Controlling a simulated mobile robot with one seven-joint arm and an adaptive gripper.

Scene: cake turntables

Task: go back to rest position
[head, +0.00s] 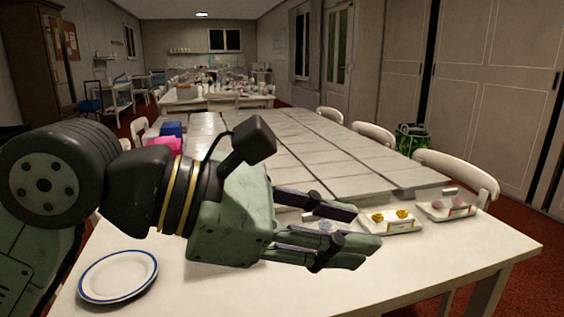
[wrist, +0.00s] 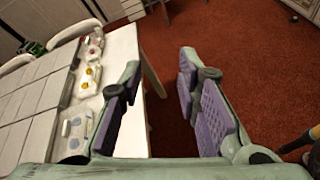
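My gripper (head: 350,232) reaches to the right over the near table in the head view. Its two fingers stand apart with nothing between them. In the wrist view the gripper (wrist: 160,105) is open, with purple finger pads and the table edge and red floor behind the gap. My forearm spans the left and middle of the head view and hides part of the table.
A white plate with a blue rim (head: 84,294) lies at the table's front left. Small trays with yellow (head: 392,226) and pink items (head: 447,210) stand beyond the gripper. White chairs (head: 458,172) line the right side. Pink (head: 166,144) and blue boxes (head: 171,129) stand behind my arm.

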